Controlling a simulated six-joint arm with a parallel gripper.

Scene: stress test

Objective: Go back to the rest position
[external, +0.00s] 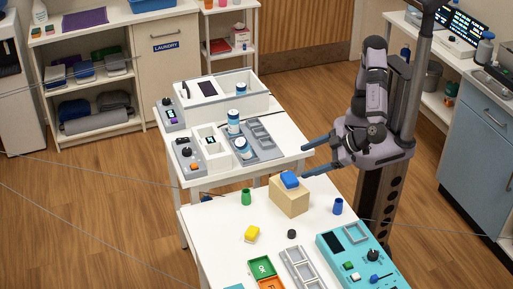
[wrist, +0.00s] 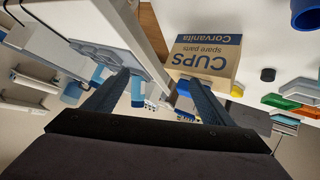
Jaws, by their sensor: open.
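My gripper (external: 304,162) is open, its two dark blue fingers spread and pointing left over the gap between the two white tables. In the wrist view my gripper (wrist: 158,78) shows nothing held between its fingers. My arm rises folded above its base at the right. In the wrist view the box (wrist: 207,62) appears upside down, with "CUPS spare parts" lettering, near the right finger.
The back table bears a grey tray (external: 265,140) and white-blue containers (external: 233,120).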

